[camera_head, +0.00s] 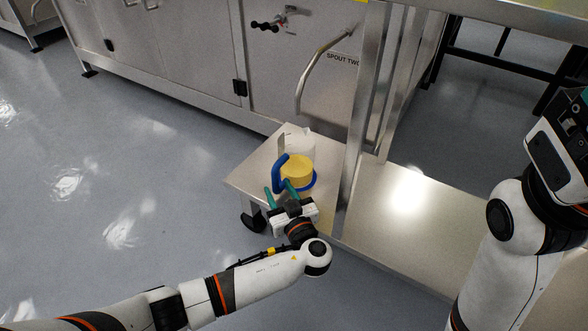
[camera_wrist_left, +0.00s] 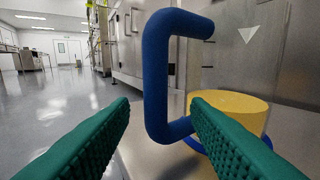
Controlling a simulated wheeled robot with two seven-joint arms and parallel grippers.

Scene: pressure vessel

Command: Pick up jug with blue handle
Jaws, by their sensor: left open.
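In the left wrist view, the handle (camera_wrist_left: 155,75) rises tall between my fingers, with the yellow part (camera_wrist_left: 235,108) at right. My left gripper (camera_head: 279,191) is open, its green fingers pointing at the handle. In the wrist view its fingertips (camera_wrist_left: 161,99) lie either side of the handle's upright bar; whether they touch it I cannot tell. The right finger hides part of the jug.
A steel post (camera_head: 356,140) rises to the right. The floor at left is clear.

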